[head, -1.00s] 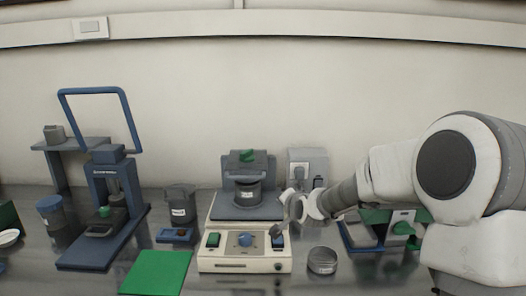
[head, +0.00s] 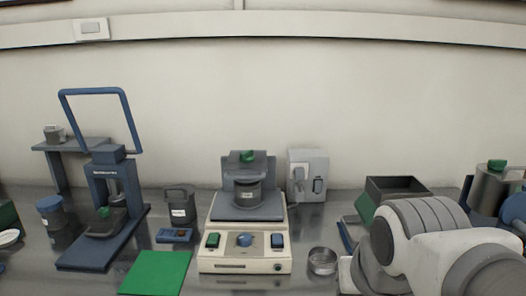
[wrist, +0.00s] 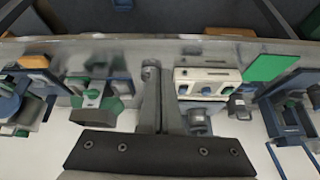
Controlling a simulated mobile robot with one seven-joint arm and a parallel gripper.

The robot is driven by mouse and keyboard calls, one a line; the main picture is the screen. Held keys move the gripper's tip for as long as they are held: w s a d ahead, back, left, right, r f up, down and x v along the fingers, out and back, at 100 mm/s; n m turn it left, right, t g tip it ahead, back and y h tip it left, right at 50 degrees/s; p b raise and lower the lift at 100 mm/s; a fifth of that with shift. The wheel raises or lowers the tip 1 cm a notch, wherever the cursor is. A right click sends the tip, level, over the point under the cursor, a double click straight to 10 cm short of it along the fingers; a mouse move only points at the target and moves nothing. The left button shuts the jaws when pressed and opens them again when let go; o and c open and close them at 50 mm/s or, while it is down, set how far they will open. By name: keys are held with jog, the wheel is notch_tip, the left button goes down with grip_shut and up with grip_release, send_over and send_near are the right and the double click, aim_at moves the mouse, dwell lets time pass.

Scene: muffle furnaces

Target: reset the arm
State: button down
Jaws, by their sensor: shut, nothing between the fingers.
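My arm fills the lower right of the head view, folded back over the right part of the bench. My gripper is hidden there. In the wrist view my gripper (wrist: 152,70) shows as two grey fingers close together, shut and empty. The wrist view shows the bench upside down. The cream device with green and blue switches (head: 245,262) appears beside the fingers in the wrist view (wrist: 207,83), apart from them.
A steel dish (head: 321,261) stands right of the cream device, and a green mat (head: 155,272) lies to its left. A blue press (head: 108,200) with a raised handle stands further left. A dark open box (head: 397,184) stands behind my arm.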

jog(key=s+d+f+n, duration=0.1)
jog(key=s, duration=0.4)
notch_tip(320, 180, up, 12)
jog(key=p, duration=1.2)
jog(key=shift+w+d, duration=0.15)
jog(key=shift+w, duration=0.25)
jog(key=shift+w, duration=0.1)
